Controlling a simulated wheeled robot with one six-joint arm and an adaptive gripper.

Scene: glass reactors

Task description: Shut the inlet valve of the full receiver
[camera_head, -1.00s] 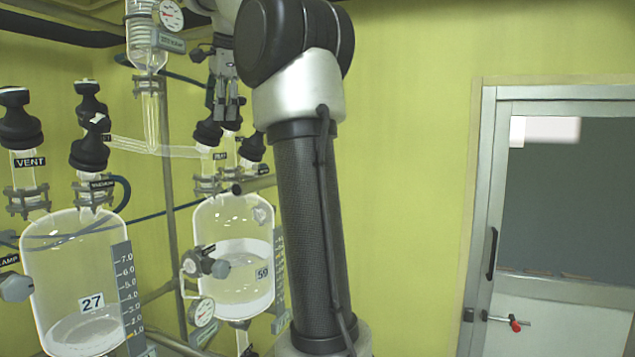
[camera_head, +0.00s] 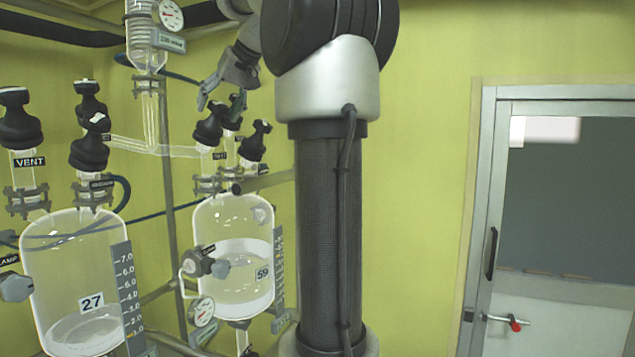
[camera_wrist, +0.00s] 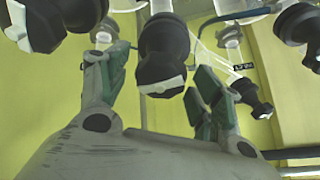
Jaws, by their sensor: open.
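The receiver marked 59 (camera_head: 258,220) stands in the middle of the head view and holds clear liquid to a higher level than the receiver marked 27 (camera_head: 75,250) at left. Black valve knobs top receiver 59: a left one (camera_head: 208,128) on the neck where the slanting glass tube joins, one partly hidden behind it, and a right one (camera_head: 254,142). Their small labels are unreadable. My gripper (camera_head: 221,102) is open and empty just above the left knobs. In the wrist view a black knob (camera_wrist: 163,55) shows between its spread fingers, apparently untouched.
Receiver 27 carries black valve knobs (camera_head: 90,150), including one over the VENT label (camera_head: 30,162). A glass column with a gauge (camera_head: 171,14) hangs close left of my gripper. Metal pipes run behind. Open wall space lies right, before a door (camera_head: 560,220).

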